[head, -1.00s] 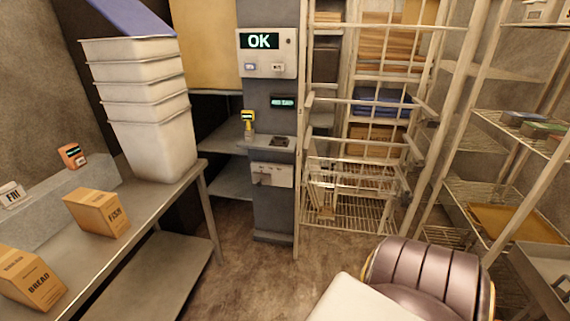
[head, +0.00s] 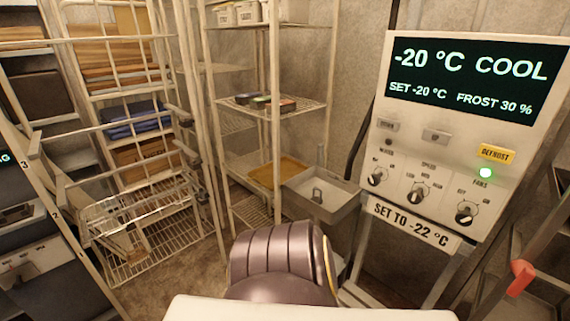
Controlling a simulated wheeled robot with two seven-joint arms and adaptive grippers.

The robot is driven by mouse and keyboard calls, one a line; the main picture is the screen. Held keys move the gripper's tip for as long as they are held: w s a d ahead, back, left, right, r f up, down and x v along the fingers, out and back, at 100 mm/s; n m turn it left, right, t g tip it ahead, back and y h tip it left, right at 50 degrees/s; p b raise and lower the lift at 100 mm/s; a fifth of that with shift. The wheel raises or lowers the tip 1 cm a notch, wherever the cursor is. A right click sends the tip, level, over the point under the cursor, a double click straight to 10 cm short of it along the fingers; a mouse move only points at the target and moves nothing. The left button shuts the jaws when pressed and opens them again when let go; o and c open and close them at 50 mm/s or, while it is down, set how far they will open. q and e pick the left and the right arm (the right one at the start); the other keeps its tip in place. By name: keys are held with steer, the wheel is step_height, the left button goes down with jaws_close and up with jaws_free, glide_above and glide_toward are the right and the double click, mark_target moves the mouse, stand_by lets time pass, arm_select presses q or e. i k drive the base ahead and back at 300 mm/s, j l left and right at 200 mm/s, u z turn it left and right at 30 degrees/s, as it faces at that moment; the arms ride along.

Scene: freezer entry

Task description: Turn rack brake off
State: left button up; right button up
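A tall pale wire rack (head: 118,90) stands at the left, with a wire basket-like frame (head: 140,205) low in it. Its feet and any brake on it cannot be made out. A second pale shelf rack (head: 275,130) stands in the middle against the wall. A red handle-like part (head: 520,278) shows at the lower right on a dark frame; I cannot tell what it belongs to. Neither of my grippers is in view.
A control panel (head: 465,140) at the right reads "-20 °C COOL" and has several knobs, a yellow DEFROST button (head: 495,154) and a lit green lamp (head: 486,173). A grey bin (head: 322,195) stands left of it. Some floor (head: 180,262) is clear at the left.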

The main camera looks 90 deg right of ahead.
mark_target(524, 272)
steer(key=j+z, duration=0.1)
steer(key=z, duration=4.65)
